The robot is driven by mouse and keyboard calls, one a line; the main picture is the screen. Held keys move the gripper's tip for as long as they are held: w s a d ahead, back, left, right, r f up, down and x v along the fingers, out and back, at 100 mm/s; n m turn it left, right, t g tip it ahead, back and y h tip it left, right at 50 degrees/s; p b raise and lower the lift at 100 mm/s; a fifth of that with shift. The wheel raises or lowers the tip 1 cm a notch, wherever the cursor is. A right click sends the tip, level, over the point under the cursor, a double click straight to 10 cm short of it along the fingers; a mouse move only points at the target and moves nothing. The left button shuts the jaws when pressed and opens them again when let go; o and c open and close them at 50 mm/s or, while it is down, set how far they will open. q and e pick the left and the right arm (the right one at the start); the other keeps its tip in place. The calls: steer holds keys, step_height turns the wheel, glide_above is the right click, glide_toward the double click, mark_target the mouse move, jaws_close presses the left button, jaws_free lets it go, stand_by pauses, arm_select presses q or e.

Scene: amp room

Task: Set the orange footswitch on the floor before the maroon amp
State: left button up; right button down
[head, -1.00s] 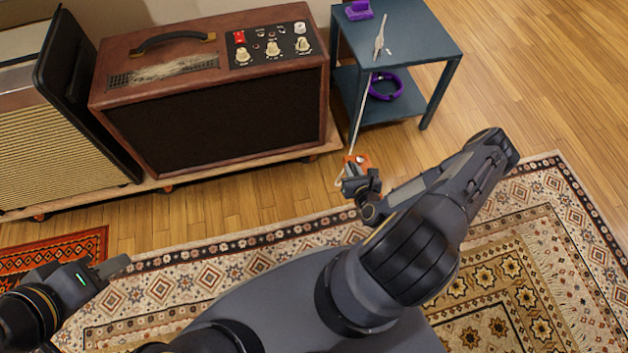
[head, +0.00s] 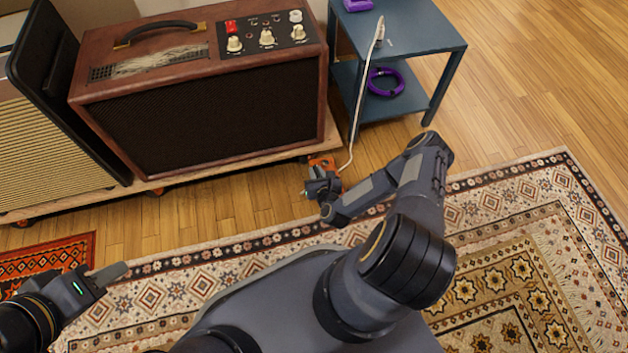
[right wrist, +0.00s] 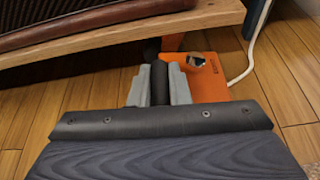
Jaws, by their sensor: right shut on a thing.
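The maroon amp (head: 205,90) stands on a low wooden platform, its dark grille facing me. The orange footswitch (head: 321,163) is at my right gripper (head: 318,182), near the platform's right front corner. In the right wrist view the footswitch (right wrist: 207,78) shows orange, with a round metal button and a white cable. The right gripper (right wrist: 160,85) is shut on a dark part of it beside the platform edge. I cannot tell whether the footswitch touches the floor. My left gripper (head: 105,276) is empty above the rug at the left; its finger opening is not clear.
The wooden platform (head: 165,178) on casters carries the amp and a cream-grille cabinet (head: 50,135). A blue side table (head: 415,35) stands right, with a purple coil (head: 385,82) on its shelf. The white cable (head: 362,90) runs down from its top. Bare floor (head: 220,205) lies before the platform.

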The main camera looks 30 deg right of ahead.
steer(key=shift+w+a+f, duration=0.15)
steer(key=shift+w+f, duration=0.2)
steer(key=f+b, duration=0.2)
steer(key=f, duration=0.1)
steer(key=shift+w+a+f, duration=0.1)
steer(key=shift+w+f, duration=0.1)
steer(key=shift+f, duration=0.1)
steer(key=shift+r, duration=0.1)
steer(key=c, duration=1.4)
jaws_free()
steer(key=shift+o, duration=0.2)
